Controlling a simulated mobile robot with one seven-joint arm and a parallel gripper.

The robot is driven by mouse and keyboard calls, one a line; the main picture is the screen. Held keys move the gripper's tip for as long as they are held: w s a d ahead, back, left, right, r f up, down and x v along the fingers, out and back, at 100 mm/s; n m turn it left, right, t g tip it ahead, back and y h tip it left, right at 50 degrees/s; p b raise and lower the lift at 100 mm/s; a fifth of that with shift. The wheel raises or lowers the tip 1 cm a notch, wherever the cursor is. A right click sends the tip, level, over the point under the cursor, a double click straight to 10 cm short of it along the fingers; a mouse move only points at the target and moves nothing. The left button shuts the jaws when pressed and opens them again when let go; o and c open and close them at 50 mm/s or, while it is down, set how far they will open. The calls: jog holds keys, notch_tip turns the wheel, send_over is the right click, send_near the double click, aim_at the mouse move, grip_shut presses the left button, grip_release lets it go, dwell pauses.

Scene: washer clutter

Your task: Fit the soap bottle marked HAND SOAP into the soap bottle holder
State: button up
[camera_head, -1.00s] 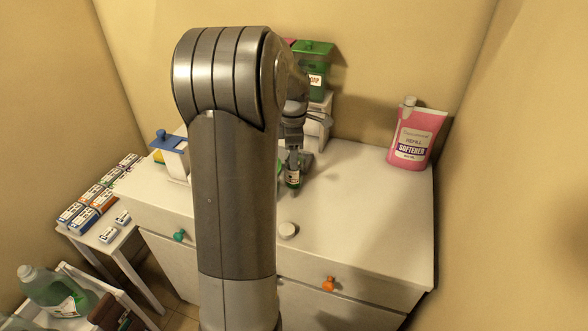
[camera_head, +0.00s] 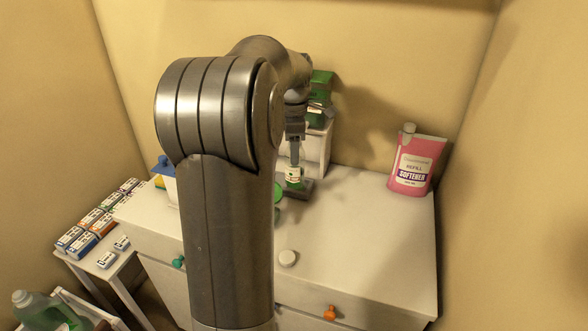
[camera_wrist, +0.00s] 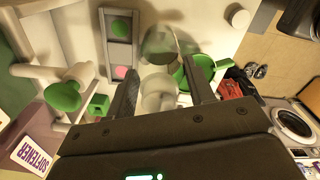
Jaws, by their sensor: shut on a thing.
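My gripper (camera_head: 294,138) points down over the white cabinet top, shut on a small bottle with a green-and-white label (camera_head: 294,176). The label is too small to read. The bottle looks about upright in the head view. In the wrist view its pale top (camera_wrist: 157,92) sits between my two fingers (camera_wrist: 165,93), and its body looks translucent. A grey two-slot holder (camera_wrist: 121,42) lies beside the bottle in the wrist view, with a green disc in one slot and a pink disc in the other. In the head view the dark holder (camera_head: 304,188) is close below the bottle; contact is unclear.
A pink softener pouch (camera_head: 414,164) stands at the right. A green container (camera_head: 318,86) stands on a white stand behind my gripper. A green round thing (camera_head: 278,192) is left of the bottle. My arm hides the cabinet's middle; its front right is clear.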

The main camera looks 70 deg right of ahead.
notch_tip(320, 180, up, 7)
jog(key=shift+r, duration=0.1)
jog(key=shift+w+r, duration=0.1)
jog(key=shift+w, duration=0.4)
jog(key=w+a+n, duration=0.4)
jog(key=w+n, duration=0.3)
jog(key=w, duration=0.5)
jog(key=w+a+n, duration=0.4)
jog(key=w+n, duration=0.2)
jog(key=w, duration=0.6)
notch_tip(320, 180, down, 17)
jog(key=shift+w, duration=0.35)
jog(key=shift+f, duration=0.2)
